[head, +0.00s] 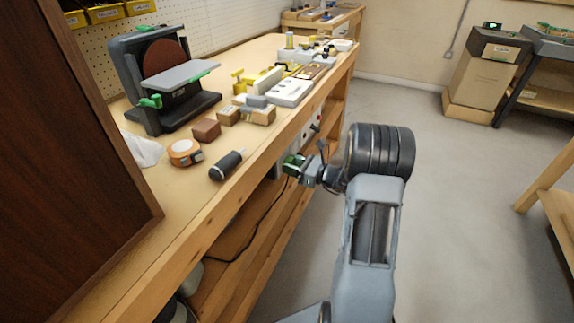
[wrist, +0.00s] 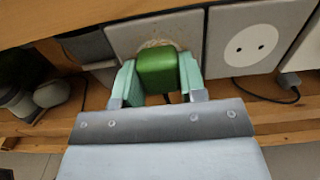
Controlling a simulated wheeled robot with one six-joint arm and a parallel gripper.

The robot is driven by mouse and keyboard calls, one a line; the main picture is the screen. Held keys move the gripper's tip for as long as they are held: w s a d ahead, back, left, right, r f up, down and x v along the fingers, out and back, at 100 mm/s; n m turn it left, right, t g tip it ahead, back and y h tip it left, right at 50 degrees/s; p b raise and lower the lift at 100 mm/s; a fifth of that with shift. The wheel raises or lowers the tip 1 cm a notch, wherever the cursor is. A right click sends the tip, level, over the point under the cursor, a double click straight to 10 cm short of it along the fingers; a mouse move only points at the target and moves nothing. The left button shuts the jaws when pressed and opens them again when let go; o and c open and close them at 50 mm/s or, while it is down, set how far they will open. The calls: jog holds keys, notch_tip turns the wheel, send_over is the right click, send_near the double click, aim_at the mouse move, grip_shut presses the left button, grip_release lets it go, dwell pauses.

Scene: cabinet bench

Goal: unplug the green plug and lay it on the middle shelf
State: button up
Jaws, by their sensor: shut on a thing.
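The green plug (wrist: 157,64) is between the two pale green fingers of my gripper (wrist: 158,82) in the wrist view. The gripper is shut on it, with one finger on each side. I cannot tell whether the plug is seated or just clear of the plate. In the head view my gripper (head: 300,168) is at the bench's front side, below the top, with a little green showing. A wooden shelf (head: 236,240) runs under the bench top.
A white socket plate (wrist: 250,45) with two holes is right of the plug, with a dark cord (wrist: 270,98) near it. The bench top (head: 190,235) holds a sander (head: 165,85), a tape measure (head: 185,152) and a dark cylinder (head: 226,165) near the edge.

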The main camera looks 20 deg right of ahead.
grip_shut()
jog(key=shift+s, duration=0.1)
jog(key=shift+p+v, duration=0.55)
jog(key=shift+v, duration=2.35)
jog(key=shift+d, duration=0.1)
notch_tip(320, 180, down, 16)
jog(key=b, duration=1)
jog(key=shift+f+b, duration=0.15)
jog(key=shift+b, duration=0.15)
jog(key=shift+b+x, duration=0.4)
jog(key=shift+x, duration=7.65)
